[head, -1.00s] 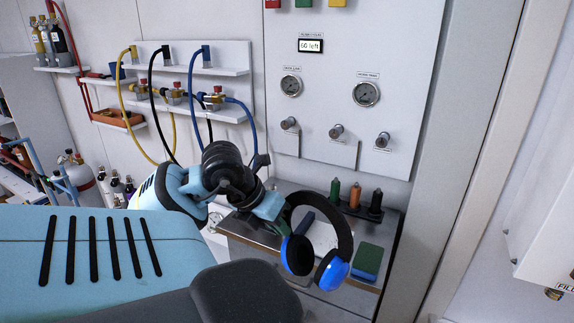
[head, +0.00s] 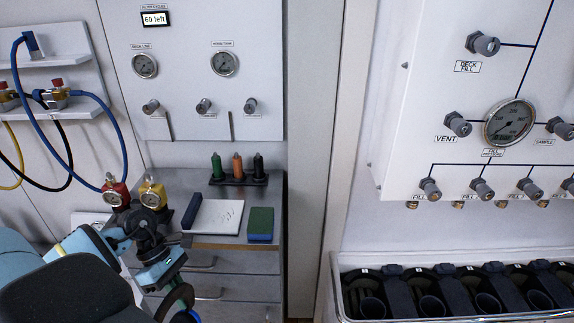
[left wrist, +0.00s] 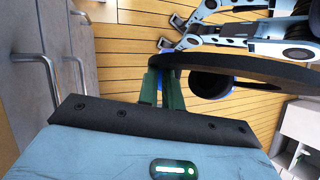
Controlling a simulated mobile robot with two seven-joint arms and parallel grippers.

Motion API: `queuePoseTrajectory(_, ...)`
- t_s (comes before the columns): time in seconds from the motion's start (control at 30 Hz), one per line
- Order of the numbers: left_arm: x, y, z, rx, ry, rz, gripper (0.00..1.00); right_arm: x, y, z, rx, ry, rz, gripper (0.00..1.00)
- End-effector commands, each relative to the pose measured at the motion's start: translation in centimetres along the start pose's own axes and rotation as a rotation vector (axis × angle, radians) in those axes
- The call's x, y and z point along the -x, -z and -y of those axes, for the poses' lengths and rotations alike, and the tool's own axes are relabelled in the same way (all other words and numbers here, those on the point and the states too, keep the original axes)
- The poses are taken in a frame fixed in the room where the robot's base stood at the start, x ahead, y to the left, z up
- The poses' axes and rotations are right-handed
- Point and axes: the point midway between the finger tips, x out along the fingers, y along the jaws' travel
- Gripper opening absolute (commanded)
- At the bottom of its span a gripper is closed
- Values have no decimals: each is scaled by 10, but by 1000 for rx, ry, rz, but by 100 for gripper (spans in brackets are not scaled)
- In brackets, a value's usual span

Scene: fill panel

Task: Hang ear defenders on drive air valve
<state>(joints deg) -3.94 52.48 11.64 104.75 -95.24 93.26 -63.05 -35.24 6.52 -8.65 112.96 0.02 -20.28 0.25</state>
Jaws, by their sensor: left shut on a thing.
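The ear defenders (head: 177,298) have a dark band and blue cups. In the head view they show at the lower edge, mostly cut off. My left gripper (head: 172,279) is shut on their band; in the left wrist view its green fingers (left wrist: 162,92) grip the band (left wrist: 245,74), with a dark cup (left wrist: 211,85) beyond. The left panel has three knobbed valves: left (head: 151,106), middle (head: 204,105) and right (head: 250,105). Their labels are too small to read, so I cannot tell which is drive air. Nothing hangs on them. My right gripper's jaws are unclear in the left wrist view.
A fill panel (head: 410,120) and a rack of cylinders (head: 400,290) are at right. Hoses hang at left.

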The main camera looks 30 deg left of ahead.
Motion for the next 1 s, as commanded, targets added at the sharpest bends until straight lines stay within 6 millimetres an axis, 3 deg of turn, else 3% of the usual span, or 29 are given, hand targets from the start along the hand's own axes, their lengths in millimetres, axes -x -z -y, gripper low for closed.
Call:
queuePoseTrajectory(0.2, -16, 14, -13, -391, 204, -114, 0, 0, 0, 0, 2, 0, 0, 48)
queuePoseTrajectory(0.37, -35, 2, -21, -692, 362, -205, 0, 0, 0, -1, 5, 0, 1, 48)
queuePoseTrajectory(0.67, -73, -72, -26, -1071, 558, -318, 0, 0, 0, -3, 12, 0, 1, 48)
queuePoseTrajectory(1.0, -102, -155, -10, -1422, 746, -428, 0, 0, 0, -2, 10, 0, 0, 48)
